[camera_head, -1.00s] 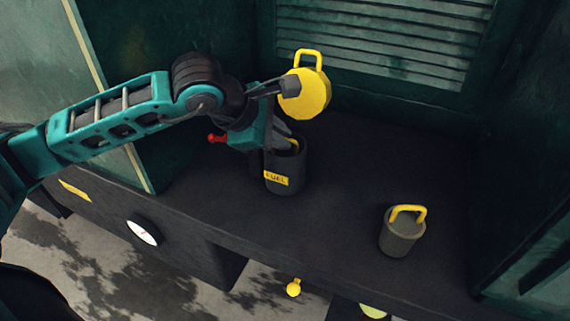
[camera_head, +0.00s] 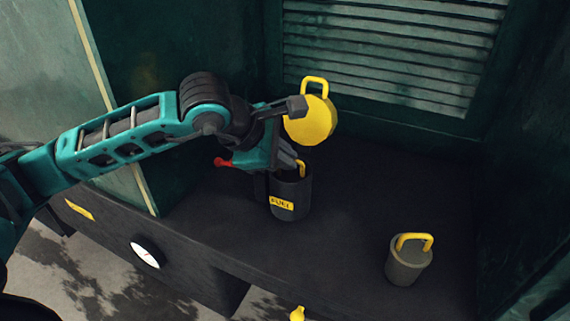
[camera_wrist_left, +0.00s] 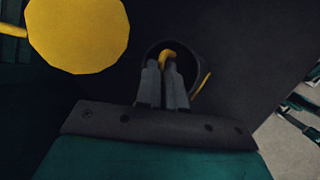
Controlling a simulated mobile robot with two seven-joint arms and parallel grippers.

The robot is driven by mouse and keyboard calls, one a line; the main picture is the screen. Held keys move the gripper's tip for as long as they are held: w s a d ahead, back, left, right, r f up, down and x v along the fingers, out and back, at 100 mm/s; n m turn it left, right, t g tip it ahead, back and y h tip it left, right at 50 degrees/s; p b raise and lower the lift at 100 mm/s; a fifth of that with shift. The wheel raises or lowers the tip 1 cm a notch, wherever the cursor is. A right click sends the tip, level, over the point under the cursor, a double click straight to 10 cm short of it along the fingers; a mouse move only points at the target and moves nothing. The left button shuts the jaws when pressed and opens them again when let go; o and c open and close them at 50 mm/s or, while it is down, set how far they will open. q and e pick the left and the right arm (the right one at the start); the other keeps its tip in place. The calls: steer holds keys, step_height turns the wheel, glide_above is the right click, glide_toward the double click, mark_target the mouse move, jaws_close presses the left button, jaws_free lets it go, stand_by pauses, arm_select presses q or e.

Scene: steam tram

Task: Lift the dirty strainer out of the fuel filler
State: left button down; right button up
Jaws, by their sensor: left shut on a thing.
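The fuel filler (camera_head: 290,202) is a dark upright cylinder with a yellow label on the deck. The dirty strainer's yellow handle (camera_head: 301,168) shows at its mouth; the strainer's body is hidden inside. My left gripper (camera_head: 290,160) reaches down at the mouth and is shut on this handle. In the left wrist view the fingers (camera_wrist_left: 165,77) close on the yellow handle (camera_wrist_left: 168,54), within the dark round rim of the filler (camera_wrist_left: 147,53). My right gripper is not in view.
A round yellow cap (camera_head: 310,122) with a loop stands open above the filler, close to my left wrist. A grey strainer (camera_head: 407,263) with a yellow handle stands at the right on the deck. A louvred panel (camera_head: 390,45) rises behind. The deck between is clear.

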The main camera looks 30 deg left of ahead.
mark_target(284, 179)
arm_select(q)
step_height(284, 179, up, 19)
steer(key=p, duration=0.1)
steer(key=shift+p, duration=0.35)
stand_by(0.3)
